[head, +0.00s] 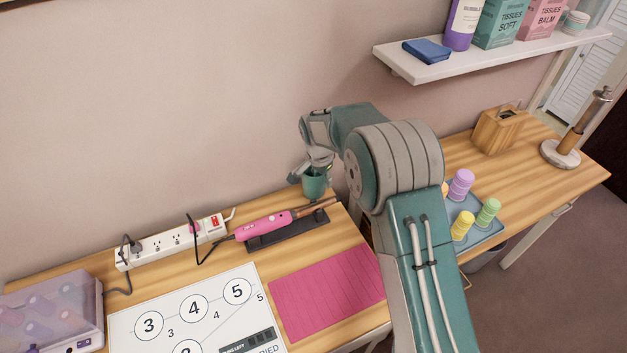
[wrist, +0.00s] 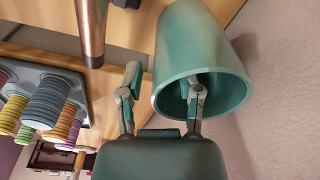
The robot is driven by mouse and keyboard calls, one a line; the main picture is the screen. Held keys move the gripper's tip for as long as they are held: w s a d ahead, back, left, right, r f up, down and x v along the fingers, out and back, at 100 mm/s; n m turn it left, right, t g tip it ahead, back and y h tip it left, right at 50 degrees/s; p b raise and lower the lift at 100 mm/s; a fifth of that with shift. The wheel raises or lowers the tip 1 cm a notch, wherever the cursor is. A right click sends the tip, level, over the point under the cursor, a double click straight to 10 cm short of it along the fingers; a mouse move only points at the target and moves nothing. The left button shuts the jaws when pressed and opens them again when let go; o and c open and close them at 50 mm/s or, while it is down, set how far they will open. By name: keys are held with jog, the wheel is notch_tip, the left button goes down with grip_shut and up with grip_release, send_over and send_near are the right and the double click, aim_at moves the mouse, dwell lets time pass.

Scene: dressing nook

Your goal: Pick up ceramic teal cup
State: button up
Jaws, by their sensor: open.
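The teal cup (head: 314,186) stands upright near the back of the left wooden desk, close to the wall. In the wrist view the cup (wrist: 195,42) has its open mouth toward me. My gripper (wrist: 163,85) is open. One finger reaches inside the cup's rim and the other is outside, to the left, so the cup wall lies between them. I cannot tell whether either finger touches it. In the head view my gripper (head: 318,160) is just above the cup, partly hidden by my arm.
A pink curling iron (head: 265,224) rests on a dark stand in front of the cup. A power strip (head: 172,242), a pink mat (head: 327,290) and a numbered sheet (head: 135,325) lie nearby. A blue tray (head: 487,238) holds colored spools. A shelf (head: 480,58) overhangs at right.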

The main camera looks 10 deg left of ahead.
aim_at(321, 176)
jog(key=shift+f, duration=0.4)
grip_shut()
jog(key=shift+r, duration=0.1)
notch_tip(321, 176, up, 4)
jog(key=shift+s+a+f, duration=0.1)
jog(key=shift+s+f, duration=0.05)
jog(key=shift+f, duration=0.05)
jog(key=s+a+r, duration=0.3)
jog(key=s+r, duration=0.6)
jog(key=s, duration=0.4)
jog(key=shift+s+r, duration=0.15)
